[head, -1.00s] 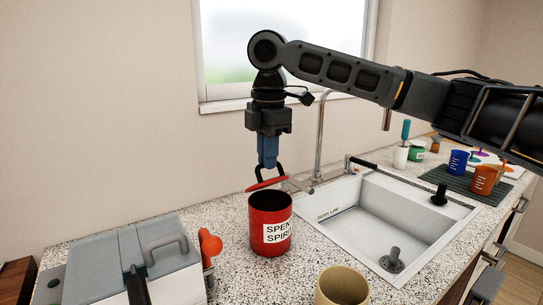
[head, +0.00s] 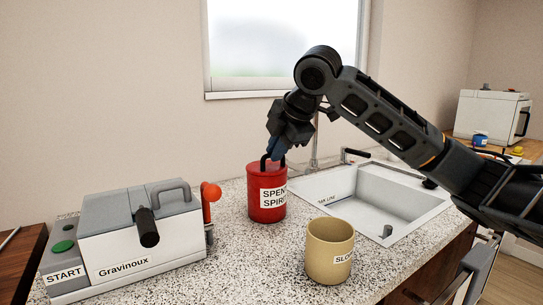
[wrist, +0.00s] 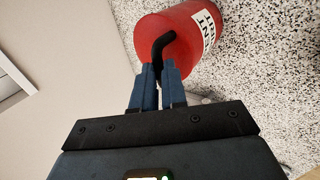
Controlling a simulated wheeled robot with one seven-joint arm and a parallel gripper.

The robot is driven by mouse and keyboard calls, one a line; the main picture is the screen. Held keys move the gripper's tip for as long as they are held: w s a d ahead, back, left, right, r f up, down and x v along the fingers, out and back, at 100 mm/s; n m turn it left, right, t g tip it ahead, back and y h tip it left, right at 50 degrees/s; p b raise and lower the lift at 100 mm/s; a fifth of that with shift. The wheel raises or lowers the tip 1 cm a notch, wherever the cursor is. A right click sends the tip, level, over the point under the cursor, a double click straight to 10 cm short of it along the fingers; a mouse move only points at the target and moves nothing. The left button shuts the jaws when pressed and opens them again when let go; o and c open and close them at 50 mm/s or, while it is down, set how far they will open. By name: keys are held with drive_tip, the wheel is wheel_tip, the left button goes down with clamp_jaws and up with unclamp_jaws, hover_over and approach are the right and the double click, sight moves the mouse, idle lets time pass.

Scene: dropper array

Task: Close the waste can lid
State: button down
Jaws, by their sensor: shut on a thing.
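The waste can is a red can (head: 267,203) with a white label reading "SPENT SPIRI...", upright on the speckled counter. It also shows in the wrist view (wrist: 145,38). Its red lid (wrist: 183,52) lies across the can's top with no gap that I can see. My gripper partly hides the lid in the head view, so its exact seating is hard to judge. A bent black handle (wrist: 164,43) rises from the lid. My gripper (head: 276,153) is tilted over the can, its blue fingers (wrist: 159,70) shut on the handle.
A tan "SLO..." pot (head: 329,252) stands in front, right of the can. A grey-white Gravinoux machine (head: 140,240) with an orange knob stands at left. A white sink (head: 350,195) and tap lie right, behind. Bare counter (head: 245,265) lies in front of the can.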

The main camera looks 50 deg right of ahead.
drive_tip(key=c, duration=1.2)
unclamp_jaws()
drive_tip(key=shift+o, duration=0.2)
drive_tip(key=v, duration=0.7)
drive_tip(key=shift+s+r+p, duration=0.2)
drive_tip(key=shift+r+p, duration=0.1)
drive_tip(key=shift+p, duration=0.05)
drive_tip(key=shift+a, duration=0.1)
